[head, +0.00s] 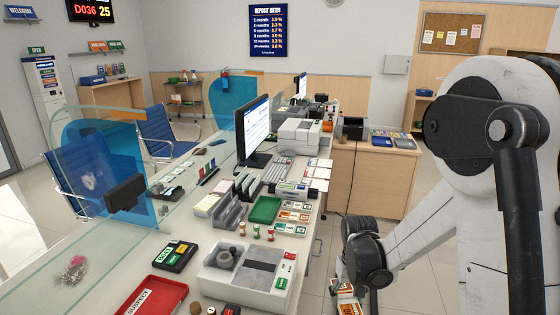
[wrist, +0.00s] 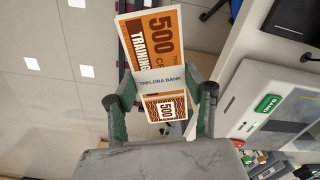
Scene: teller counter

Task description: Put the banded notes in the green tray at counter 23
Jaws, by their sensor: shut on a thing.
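My gripper (wrist: 166,90) is shut on a bundle of orange 500 notes (wrist: 150,40) with a pale band reading "Treloba Bank" in the wrist view. In the head view my gripper (head: 350,288) hangs low, right of the counter's edge, and part of the orange bundle (head: 347,303) shows beneath it. A green tray (head: 265,209) lies on the counter (head: 145,247) left of and farther than my gripper. It looks empty. I cannot read a number 23 at this counter.
Banded bundles (head: 294,217) lie right of the green tray. A grey-white machine (head: 250,275) stands nearer, with a red tray (head: 152,296) to its left. A grey sorter (head: 232,208), monitor (head: 254,128) and glass screen (head: 70,270) bound the counter. Open floor lies right of the counter.

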